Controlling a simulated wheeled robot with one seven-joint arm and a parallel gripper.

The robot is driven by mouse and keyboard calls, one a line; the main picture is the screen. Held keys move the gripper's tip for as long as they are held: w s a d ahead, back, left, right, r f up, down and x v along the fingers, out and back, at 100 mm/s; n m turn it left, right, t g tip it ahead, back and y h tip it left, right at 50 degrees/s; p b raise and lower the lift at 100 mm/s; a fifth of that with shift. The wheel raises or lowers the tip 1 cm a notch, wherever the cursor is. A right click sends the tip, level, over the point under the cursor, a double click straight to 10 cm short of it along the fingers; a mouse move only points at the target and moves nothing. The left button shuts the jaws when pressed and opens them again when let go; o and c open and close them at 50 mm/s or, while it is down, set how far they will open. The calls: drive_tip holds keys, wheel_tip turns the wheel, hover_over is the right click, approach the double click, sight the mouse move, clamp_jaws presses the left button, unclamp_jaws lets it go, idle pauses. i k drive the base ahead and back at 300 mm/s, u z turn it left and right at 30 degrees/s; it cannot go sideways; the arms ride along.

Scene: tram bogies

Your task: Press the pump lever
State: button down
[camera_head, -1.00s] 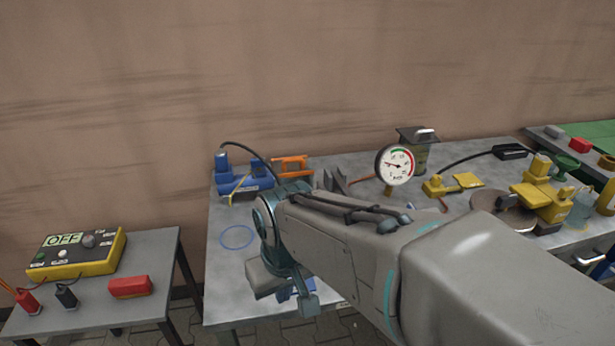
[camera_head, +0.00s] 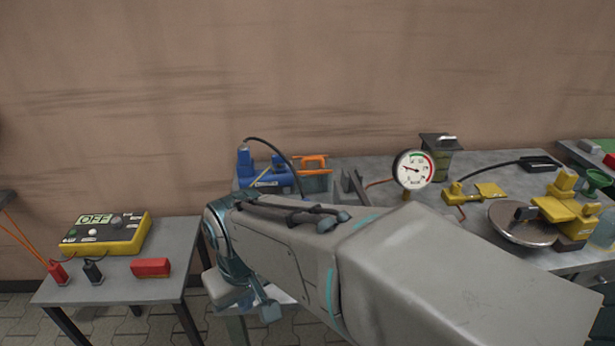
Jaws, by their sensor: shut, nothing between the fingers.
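A blue pump-like unit (camera_head: 280,180) with an upright blue part and a black hose stands at the back left of the middle table. A thin pale yellow rod slants across its front; I cannot tell if this is the pump lever. A yellow pedal-like device (camera_head: 490,191) lies farther right. The round dial gauge (camera_head: 414,170) stands between them. My gripper end (camera_head: 250,303) is low at the middle table's left front corner, in front of the blue unit and apart from it. It is shut and empty; its fingertips are hard to make out. My forearm hides the table's front left.
A side table (camera_head: 115,285) at left holds a yellow box reading OFF (camera_head: 105,235), a red block (camera_head: 150,267) and two clamps. An orange frame (camera_head: 313,165), a dark canister (camera_head: 440,158) and a metal disc (camera_head: 522,224) stand on the middle table. A gap separates the tables.

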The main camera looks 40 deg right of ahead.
sight(365, 201)
drive_tip(key=k, duration=0.7)
drive_tip(key=z, duration=1.05)
drive_tip(key=i, duration=0.5)
